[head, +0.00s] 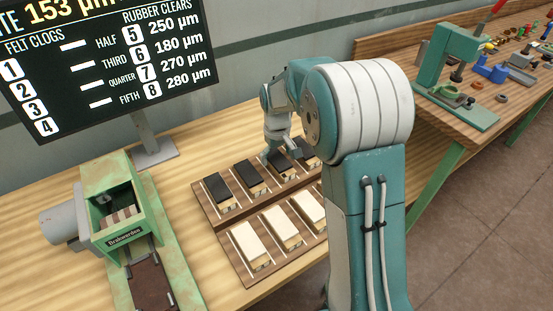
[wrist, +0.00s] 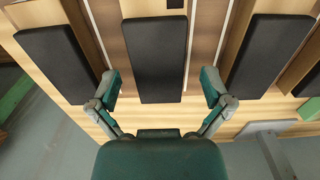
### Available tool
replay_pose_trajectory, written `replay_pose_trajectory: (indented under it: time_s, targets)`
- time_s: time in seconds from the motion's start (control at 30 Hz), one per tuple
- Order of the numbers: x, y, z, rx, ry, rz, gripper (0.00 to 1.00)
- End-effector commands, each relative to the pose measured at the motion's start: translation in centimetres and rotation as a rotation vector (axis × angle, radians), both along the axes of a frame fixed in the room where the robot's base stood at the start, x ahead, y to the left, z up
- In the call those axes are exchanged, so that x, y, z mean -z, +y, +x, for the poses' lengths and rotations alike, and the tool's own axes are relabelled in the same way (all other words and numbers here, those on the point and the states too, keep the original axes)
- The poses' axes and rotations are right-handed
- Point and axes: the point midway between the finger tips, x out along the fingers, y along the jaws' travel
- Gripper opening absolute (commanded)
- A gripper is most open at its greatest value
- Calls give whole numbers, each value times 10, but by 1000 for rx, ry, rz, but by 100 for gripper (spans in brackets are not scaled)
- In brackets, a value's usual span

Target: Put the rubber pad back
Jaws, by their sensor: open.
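Several black-topped rubber pads stand in a row at the back of the brown rack (head: 223,233). I see the leftmost pad (head: 217,188), a second pad (head: 247,173) and a third pad (head: 277,160). In the wrist view my gripper (wrist: 158,86) is open, with one finger on each side of the middle black pad (wrist: 155,55). The fingers look apart from it. Other black pads lie to its left (wrist: 58,62) and right (wrist: 272,55). In the head view my arm hides part of the rack and the gripper's fingers are hard to make out.
White felt pads (head: 250,243) fill the rack's front row. A green drum machine (head: 112,208) stands at left. A screen (head: 90,70) on a stand (head: 153,150) is behind it. A second bench at right holds a green press (head: 450,60) and small parts.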

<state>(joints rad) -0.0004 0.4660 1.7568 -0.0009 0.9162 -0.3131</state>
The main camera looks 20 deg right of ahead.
Motion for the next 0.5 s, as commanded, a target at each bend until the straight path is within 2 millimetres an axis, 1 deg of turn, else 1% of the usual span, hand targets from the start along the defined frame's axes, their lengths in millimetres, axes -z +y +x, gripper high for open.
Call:
replay_pose_trajectory:
  time_s: [0.03, 0.3, 0.4, 0.5]
  targets:
    - [-11, 0, 1, 0, -5, 0, 99]
    - [-68, 0, 1, 0, -5, 0, 99]
    - [-85, 0, 0, 0, -3, -1, 99]
    - [-99, 0, 1, 0, -3, -1, 99]
